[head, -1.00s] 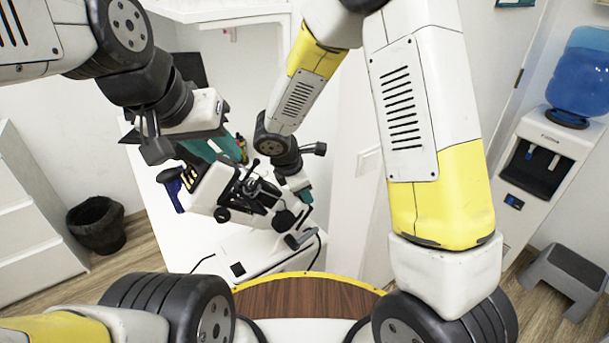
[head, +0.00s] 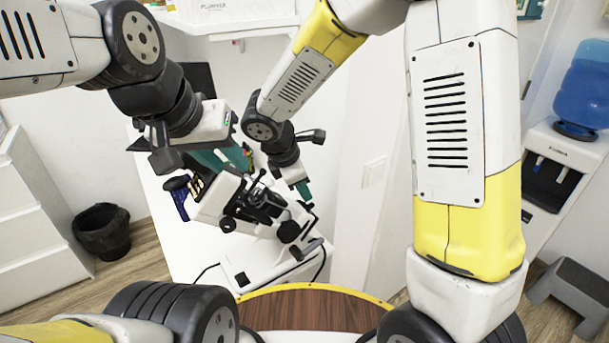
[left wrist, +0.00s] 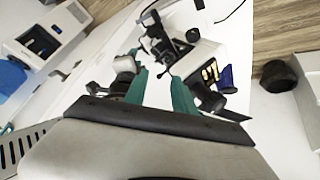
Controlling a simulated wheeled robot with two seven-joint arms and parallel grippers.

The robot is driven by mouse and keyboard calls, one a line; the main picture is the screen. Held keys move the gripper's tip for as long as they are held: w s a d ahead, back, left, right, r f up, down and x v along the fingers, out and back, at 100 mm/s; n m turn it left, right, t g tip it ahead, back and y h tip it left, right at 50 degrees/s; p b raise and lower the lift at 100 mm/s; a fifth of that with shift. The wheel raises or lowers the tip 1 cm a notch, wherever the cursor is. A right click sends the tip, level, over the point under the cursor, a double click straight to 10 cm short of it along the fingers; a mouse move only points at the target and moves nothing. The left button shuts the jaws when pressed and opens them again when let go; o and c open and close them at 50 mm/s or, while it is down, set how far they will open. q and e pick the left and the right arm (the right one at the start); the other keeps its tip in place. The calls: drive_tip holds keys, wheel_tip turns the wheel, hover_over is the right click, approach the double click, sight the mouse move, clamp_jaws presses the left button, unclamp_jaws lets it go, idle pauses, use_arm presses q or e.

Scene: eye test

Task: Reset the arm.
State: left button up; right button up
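My left gripper (head: 222,158) hangs over the white table, above and behind a white and black microscope (head: 262,208) in the head view. In the left wrist view its two teal fingers (left wrist: 160,90) stand apart with nothing held between them. The microscope (left wrist: 172,42) shows beyond them. My right gripper (head: 302,188) points down beside the microscope's right side. Only a bit of its teal finger shows, so its opening is hidden. I cannot tell whether it touches the microscope.
The white table (head: 185,245) also bears a blue rack (head: 178,195), partly hidden. A black bin (head: 103,231) and white drawers (head: 40,220) stand at left. A water cooler (head: 570,150) and a grey step stool (head: 575,292) stand at right. A white wall is close behind my right arm.

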drive_tip(key=shift+d, duration=0.1)
drive_tip(key=s+d+r+m+t+y, duration=0.2)
drive_tip(key=s+d+r+m+y, duration=0.3)
drive_tip(key=s+d+r+m, duration=1.1)
drive_tip(key=r+m, duration=0.1)
drive_tip(key=m, duration=0.4)
drive_tip(key=shift+d+r, duration=0.15)
drive_tip(key=shift+r, duration=0.1)
drive_tip(key=shift+c, duration=0.4)
idle(1.0)
